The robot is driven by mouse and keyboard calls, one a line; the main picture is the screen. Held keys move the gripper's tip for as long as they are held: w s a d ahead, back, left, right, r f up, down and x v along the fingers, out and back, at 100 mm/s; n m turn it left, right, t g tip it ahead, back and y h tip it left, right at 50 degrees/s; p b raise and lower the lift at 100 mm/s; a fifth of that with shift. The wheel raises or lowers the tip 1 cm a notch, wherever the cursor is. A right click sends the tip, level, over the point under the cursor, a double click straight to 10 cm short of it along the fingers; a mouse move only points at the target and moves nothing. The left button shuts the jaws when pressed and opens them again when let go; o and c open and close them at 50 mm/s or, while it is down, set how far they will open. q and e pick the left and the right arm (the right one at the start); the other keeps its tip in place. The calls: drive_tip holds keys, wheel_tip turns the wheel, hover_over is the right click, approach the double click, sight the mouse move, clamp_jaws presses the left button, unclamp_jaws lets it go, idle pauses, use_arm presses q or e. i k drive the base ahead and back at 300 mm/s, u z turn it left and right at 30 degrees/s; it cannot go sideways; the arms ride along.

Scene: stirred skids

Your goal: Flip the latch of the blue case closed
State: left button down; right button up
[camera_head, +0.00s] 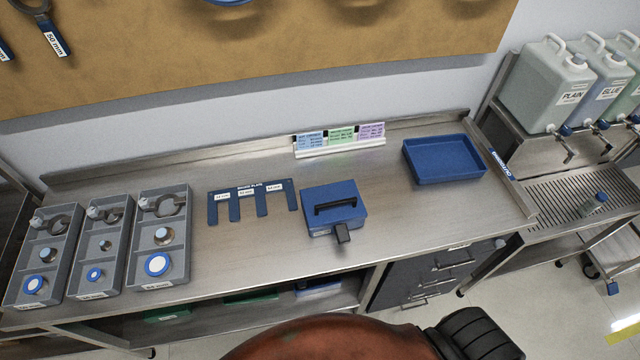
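The blue case (348,195) stands on the steel bench, right of the bench's middle. Its lid looks shut, with a black handle on top. The dark latch (342,233) is at the front of the case, toward the bench's front edge. It sticks outward from the front wall rather than lying flat against it. Neither of my grippers is in view, and nothing touches the case or latch.
A blue slotted gauge plate (250,190) lies left of the case. Grey trays (137,240) with rings and discs stand further left. An empty blue tray (443,176) is at the right. Coloured cards (341,137) stand behind. The bench around the case is mostly clear.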

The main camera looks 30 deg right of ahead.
sight(342, 233)
drive_tip(key=z, duration=1.1)
drive_tip(key=k, duration=0.85)
drive_tip(key=u, duration=1)
